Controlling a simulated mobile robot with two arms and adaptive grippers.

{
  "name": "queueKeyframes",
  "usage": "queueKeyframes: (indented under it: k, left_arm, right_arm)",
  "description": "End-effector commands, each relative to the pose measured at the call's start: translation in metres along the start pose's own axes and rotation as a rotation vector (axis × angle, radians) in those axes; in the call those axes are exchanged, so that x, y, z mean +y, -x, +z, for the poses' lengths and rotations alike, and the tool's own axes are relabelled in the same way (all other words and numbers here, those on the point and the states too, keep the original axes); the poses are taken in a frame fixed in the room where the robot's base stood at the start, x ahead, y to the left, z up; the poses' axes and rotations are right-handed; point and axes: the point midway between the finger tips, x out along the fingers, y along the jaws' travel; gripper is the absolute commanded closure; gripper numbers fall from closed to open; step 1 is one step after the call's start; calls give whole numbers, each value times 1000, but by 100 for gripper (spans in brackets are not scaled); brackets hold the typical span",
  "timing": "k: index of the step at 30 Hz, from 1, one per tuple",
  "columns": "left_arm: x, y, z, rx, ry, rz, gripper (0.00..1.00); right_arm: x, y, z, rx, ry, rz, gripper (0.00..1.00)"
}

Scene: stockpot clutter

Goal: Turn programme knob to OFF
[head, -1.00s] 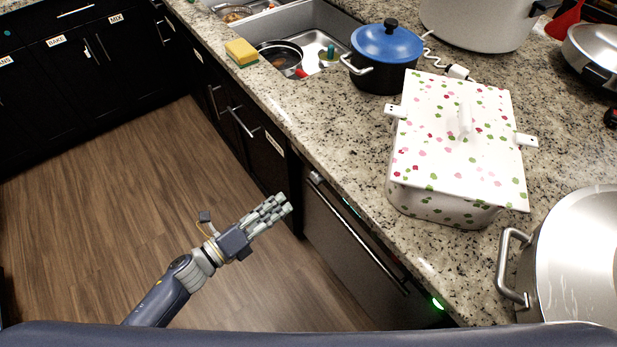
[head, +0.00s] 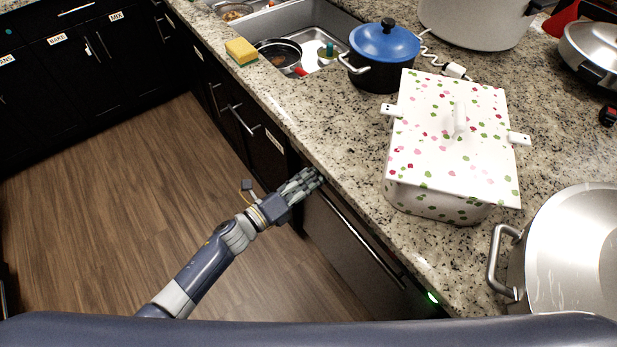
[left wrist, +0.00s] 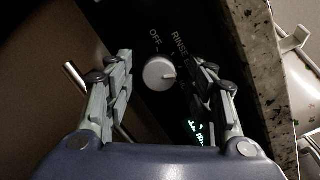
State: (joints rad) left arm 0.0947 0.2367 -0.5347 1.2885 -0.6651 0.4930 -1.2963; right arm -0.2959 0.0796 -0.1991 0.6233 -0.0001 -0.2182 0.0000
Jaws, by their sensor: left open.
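The programme knob (left wrist: 159,73) is a round silver-white dial on a black panel, seen in the left wrist view. Its pointer mark faces right, below the RINSE label (left wrist: 180,42). The OFF label (left wrist: 155,40) is above the knob. My left gripper (left wrist: 165,75) is open, with one finger on each side of the knob in the picture; I cannot tell whether they touch it. In the head view the left gripper (head: 312,178) is at the dishwasher's (head: 350,238) top edge, just under the counter, and hides the knob. My right gripper is not in view.
The granite counter (head: 340,160) overhangs beside the gripper. On it stand a spotted white pot (head: 450,150), a blue-lidded pot (head: 385,45) and a large steel stockpot (head: 580,250). A green light (head: 433,297) glows on the panel. The floor on the left is clear.

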Motion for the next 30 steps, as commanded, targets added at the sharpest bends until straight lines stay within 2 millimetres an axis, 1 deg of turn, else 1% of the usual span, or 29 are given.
queueKeyframes:
  k: [2,5,6,8,9,20,26,30]
  left_arm:
    - [0,0,0,0,0,0,50]
    - [0,0,0,0,0,0,70]
    - [0,0,0,0,0,0,79]
    - [0,0,0,0,1,0,93]
    - [0,0,0,0,1,0,95]
    - [0,0,1,3,39,4,95]
    - [-1,0,2,9,146,14,95]
    - [-1,0,2,16,260,25,95]
  right_arm:
    - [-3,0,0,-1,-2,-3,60]
    - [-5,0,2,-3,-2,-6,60]
    - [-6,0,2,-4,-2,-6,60]
    - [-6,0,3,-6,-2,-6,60]
    - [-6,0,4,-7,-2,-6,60]
    - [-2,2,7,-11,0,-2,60]
    - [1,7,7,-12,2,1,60]
    - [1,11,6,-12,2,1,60]
